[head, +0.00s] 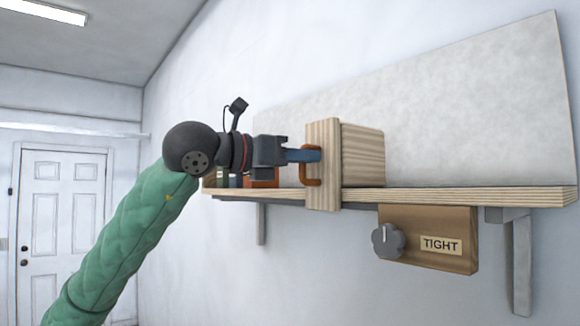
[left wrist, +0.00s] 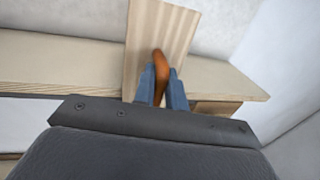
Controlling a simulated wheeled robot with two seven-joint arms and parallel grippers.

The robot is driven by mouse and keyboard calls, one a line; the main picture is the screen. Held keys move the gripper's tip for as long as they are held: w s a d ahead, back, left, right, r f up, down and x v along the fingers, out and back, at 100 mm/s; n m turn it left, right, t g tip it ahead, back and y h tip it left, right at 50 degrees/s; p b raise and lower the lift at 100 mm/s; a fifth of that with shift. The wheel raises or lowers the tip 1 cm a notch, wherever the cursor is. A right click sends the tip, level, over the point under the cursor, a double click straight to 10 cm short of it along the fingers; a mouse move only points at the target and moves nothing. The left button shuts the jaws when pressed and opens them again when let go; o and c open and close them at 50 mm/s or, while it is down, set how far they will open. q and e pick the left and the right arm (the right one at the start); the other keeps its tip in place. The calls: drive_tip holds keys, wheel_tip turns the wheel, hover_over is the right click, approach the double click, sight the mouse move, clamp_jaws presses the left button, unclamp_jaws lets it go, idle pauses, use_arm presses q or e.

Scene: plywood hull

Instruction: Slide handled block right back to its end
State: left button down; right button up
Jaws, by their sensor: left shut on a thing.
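The handled block (head: 362,156) is a pale striped wooden block on a wall shelf (head: 460,195), with a wooden front board reaching below the shelf edge. Its orange-brown handle (head: 309,178) is on the front board. My left gripper (head: 314,156) comes in from the left and is shut on the handle. In the left wrist view the blue fingers (left wrist: 162,88) sit on either side of the handle (left wrist: 160,65), with the front board (left wrist: 155,30) behind it. My right gripper is not in view.
A wooden box with a grey knob (head: 388,240) and a "TIGHT" label (head: 441,245) hangs under the shelf to the right. The shelf right of the block is bare up to its end. Small items, one orange-brown (head: 262,178), stand on the shelf left of the block. A grey panel (head: 470,110) stands behind.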

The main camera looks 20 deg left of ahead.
use_arm(q)
drive_tip(key=shift+r, duration=0.25)
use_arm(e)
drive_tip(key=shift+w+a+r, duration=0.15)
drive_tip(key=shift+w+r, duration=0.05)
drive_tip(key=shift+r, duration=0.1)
use_arm(q)
drive_tip(key=shift+s, duration=0.1)
drive_tip(key=c, duration=1.6)
unclamp_jaws()
drive_tip(key=shift+o, duration=0.2)
drive_tip(key=shift+d, duration=0.15)
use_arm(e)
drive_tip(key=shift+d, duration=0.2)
use_arm(q)
drive_tip(key=shift+f, duration=0.15)
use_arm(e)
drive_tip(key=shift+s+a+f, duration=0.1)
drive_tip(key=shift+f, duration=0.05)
